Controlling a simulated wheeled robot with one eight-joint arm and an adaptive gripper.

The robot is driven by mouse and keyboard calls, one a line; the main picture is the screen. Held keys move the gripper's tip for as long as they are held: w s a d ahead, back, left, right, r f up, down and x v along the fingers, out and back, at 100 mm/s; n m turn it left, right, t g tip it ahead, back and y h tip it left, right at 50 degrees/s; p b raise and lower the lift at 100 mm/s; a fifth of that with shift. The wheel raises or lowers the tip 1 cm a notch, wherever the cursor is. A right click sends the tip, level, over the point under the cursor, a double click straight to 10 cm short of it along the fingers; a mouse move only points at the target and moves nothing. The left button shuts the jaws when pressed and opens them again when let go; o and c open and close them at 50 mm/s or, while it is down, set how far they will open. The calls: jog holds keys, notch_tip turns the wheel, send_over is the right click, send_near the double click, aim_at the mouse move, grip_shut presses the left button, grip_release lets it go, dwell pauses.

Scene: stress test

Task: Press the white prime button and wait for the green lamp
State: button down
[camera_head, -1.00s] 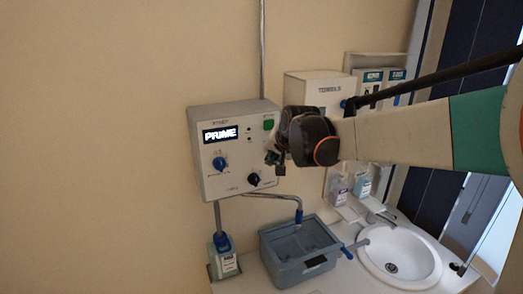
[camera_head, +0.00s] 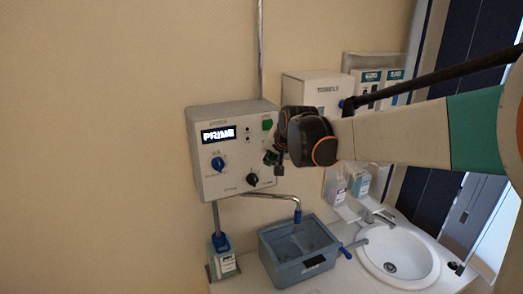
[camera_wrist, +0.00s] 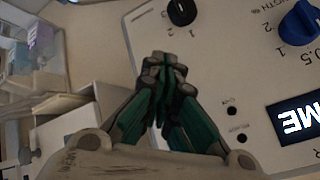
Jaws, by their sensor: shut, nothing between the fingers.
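The white control box (camera_head: 237,190) hangs on the wall with a black sign (camera_head: 218,134) lettered PRIME in white. Part of the sign shows upside down in the wrist view (camera_wrist: 297,116). Two small dark dots (camera_wrist: 231,111) lie between sign and fingers. I cannot make out a white button; my gripper covers part of the panel. My gripper (camera_wrist: 164,60) is shut and empty, close in front of the box's right side; contact cannot be told.
The box has a blue knob (camera_head: 218,164) and a black knob (camera_head: 252,180). Below are a grey-blue tub (camera_head: 301,267), a bottle (camera_head: 223,262) and a white sink (camera_head: 412,246). A towel dispenser (camera_head: 304,88) stands behind my arm. The wall to the left is bare.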

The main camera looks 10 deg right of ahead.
jog(key=shift+w, duration=0.1)
jog(key=shift+w+a, duration=0.1)
jog(key=shift+w, duration=0.25)
jog(key=shift+w+a, duration=0.1)
jog(key=shift+w, duration=0.3)
dwell(0.9)
jog(key=shift+s, duration=0.2)
jog(key=shift+s+d, duration=0.25)
jog(key=shift+s, duration=0.4)
jog(key=s, duration=0.3)
jog(key=s+d, duration=0.1)
jog(key=s, duration=0.1)
dwell(0.5)
